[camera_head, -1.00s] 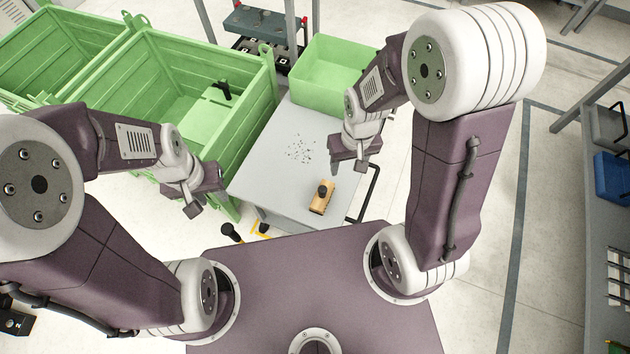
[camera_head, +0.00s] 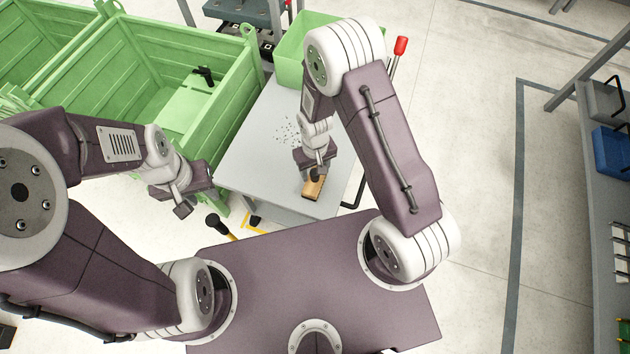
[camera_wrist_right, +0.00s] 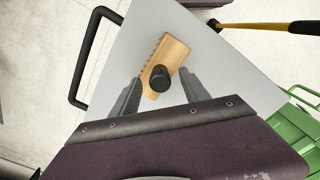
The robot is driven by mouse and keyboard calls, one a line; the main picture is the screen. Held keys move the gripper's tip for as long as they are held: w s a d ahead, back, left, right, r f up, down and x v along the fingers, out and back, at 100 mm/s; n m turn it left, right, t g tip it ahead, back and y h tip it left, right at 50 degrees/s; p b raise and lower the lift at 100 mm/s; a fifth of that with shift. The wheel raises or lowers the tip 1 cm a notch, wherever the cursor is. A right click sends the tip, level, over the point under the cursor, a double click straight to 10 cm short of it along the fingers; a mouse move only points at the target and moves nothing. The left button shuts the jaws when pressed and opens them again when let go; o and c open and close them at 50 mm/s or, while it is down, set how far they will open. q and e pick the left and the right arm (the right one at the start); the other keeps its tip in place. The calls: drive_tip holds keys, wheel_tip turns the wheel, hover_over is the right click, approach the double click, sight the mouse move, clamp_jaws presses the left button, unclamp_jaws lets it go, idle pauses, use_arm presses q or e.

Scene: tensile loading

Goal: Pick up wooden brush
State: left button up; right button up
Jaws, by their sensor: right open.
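The wooden brush (camera_head: 312,190) is a light wood block with a dark round knob. It lies on the grey tabletop (camera_head: 255,150) near its front edge, and its bristled edge shows in the right wrist view (camera_wrist_right: 176,52). My right gripper (camera_head: 316,174) is above the brush and partly covers it in the head view. In the right wrist view its jaws (camera_wrist_right: 159,78) are open, with one finger on either side of the brush's knob end. Contact cannot be told. My left gripper (camera_head: 183,207) hangs left of the table, away from the brush; its jaw opening is unclear.
Dark specks (camera_head: 287,130) lie on the tabletop behind the brush. A large green crate (camera_head: 225,90) stands to the left and a smaller green bin (camera_head: 290,55) at the back. A black handle (camera_head: 356,192) sticks out on the table's right side.

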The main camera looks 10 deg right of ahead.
wheel_tip(320, 180, down, 2)
drive_tip(key=shift+r, duration=0.1)
clamp_jaws()
idle(1.4)
